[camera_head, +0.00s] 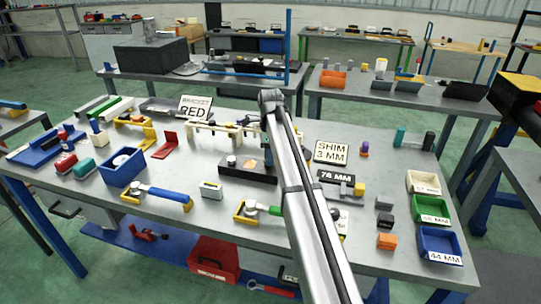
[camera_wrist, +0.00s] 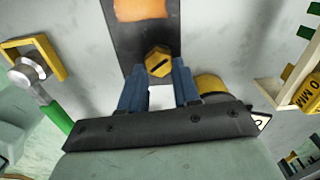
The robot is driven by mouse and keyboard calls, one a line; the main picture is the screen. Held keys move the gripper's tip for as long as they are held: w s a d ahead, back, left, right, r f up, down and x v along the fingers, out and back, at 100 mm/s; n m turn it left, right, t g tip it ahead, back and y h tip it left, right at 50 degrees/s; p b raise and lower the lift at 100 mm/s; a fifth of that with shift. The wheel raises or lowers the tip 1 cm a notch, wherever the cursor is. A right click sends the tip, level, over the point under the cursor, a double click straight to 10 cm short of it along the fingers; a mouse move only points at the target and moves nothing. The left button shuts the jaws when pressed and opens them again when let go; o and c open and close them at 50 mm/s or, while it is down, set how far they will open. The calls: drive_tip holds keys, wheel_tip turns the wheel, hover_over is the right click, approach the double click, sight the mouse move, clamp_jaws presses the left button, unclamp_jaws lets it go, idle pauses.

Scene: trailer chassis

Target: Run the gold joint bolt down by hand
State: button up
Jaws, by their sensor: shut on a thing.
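The gold joint bolt (camera_wrist: 158,62) shows its hexagonal, slotted head in the wrist view. It stands at the near end of a dark block (camera_wrist: 118,28). The blue fingers of my gripper (camera_wrist: 159,76) are closed on the head, one at each side. The bolt's shank is hidden, so I cannot tell how deep it sits. In the head view the dark block (camera_head: 233,177) lies mid-table, and my arm covers much of my gripper (camera_head: 267,157) and the bolt.
An orange patch (camera_wrist: 140,9) marks the block's top. A yellow-ended, green-handled tool (camera_wrist: 30,72) lies left of my gripper in the wrist view. A blue bin (camera_head: 122,172) stands left on the table, with a SHIM 3 MM sign (camera_head: 331,153) to the right.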

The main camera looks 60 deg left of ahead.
drive_tip(key=shift+a+r+m, duration=0.15)
drive_tip(key=shift+m, duration=0.35)
drive_tip(key=o, duration=1.1)
drive_tip(key=shift+c, duration=0.2)
wheel_tip(320, 180, up, 14)
drive_tip(key=shift+f, duration=0.2)
idle(0.3)
